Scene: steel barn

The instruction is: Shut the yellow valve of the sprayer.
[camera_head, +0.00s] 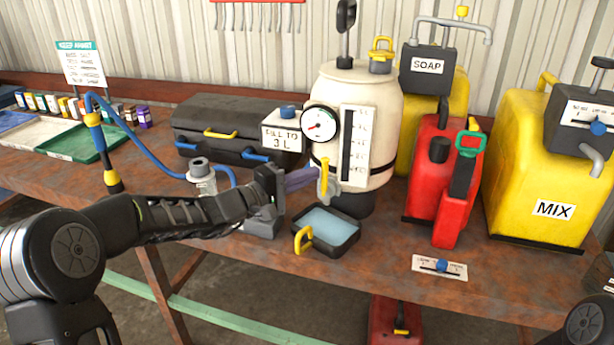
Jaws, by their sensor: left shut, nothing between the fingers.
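The sprayer (378,98) is a cream tank with a round gauge and a level scale, standing on the rusty workbench. Its yellow valve (324,180) is a small handle low on the tank's front left, standing nearly upright above a spout. My left gripper (312,177) comes in from the left with its purple-grey fingers shut and empty. The fingertips are right beside the valve handle, on its left; I cannot tell whether they touch it. Only a piece of my right arm shows at the lower right corner; its gripper is out of view.
A dark tray of liquid (351,236) with a yellow handle sits below the spout. A FILL TO 3 L sign (284,138) and black case (222,118) stand behind my left gripper. A red can (428,185) and yellow MIX container (519,185) stand to the right.

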